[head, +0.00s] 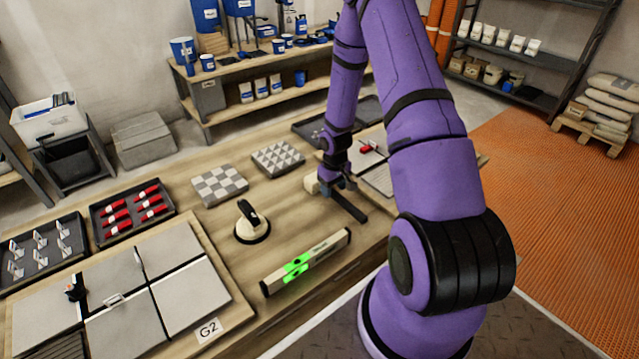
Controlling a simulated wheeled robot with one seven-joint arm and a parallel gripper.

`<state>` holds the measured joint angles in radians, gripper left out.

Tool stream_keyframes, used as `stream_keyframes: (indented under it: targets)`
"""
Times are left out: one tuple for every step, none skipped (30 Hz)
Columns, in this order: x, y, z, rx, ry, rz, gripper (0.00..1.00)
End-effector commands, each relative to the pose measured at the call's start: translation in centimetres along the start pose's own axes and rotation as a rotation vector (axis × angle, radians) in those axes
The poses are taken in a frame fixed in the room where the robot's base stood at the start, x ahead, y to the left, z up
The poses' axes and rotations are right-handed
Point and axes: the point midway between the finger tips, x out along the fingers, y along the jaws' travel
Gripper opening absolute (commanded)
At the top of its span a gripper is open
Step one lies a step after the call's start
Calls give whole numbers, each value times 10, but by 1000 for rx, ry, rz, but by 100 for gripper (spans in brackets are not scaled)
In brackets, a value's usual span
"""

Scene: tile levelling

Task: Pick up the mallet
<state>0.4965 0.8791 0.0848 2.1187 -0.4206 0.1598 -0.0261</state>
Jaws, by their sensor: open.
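The mallet lies on the wooden workbench right of the middle. Its pale head (312,184) is at the left end, and its dark handle (349,207) points toward the lower right. My gripper (335,186) is down at the mallet, over the part of the handle near the head. It is open. The fingertips are small and dark against the dark handle, so I cannot tell whether they straddle or touch it.
A level (306,262) with green vials and a suction cup (251,222) lie in front and left. Patterned tile stacks (219,185) (278,159) stand behind. A tile board with red-handled tool (368,148) is right behind my gripper. A tray of red wedges (132,211) is left.

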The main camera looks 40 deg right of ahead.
Motion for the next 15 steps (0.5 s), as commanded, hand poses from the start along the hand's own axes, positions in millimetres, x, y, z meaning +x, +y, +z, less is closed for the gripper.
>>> stream_keyframes:
  targets:
    - [8,-1,1,-1,-2,-1,53]
    - [12,-1,1,-1,-1,0,53]
    - [16,0,1,-1,-2,0,53]
    - [19,0,1,-1,-2,0,53]
    - [21,0,0,-1,-1,0,53]
    - [24,0,0,-1,0,0,53]
    - [25,0,0,-1,0,0,53]
    - [26,0,0,-1,0,0,53]
    - [27,0,0,-1,0,0,53]
    - [27,0,0,-1,1,0,53]
    - [27,0,0,-1,1,1,53]
    - [27,0,0,-1,1,1,53]
    - [27,0,0,-1,1,1,53]
    - [27,0,0,-1,1,1,53]
    - [26,0,0,-1,1,1,51]
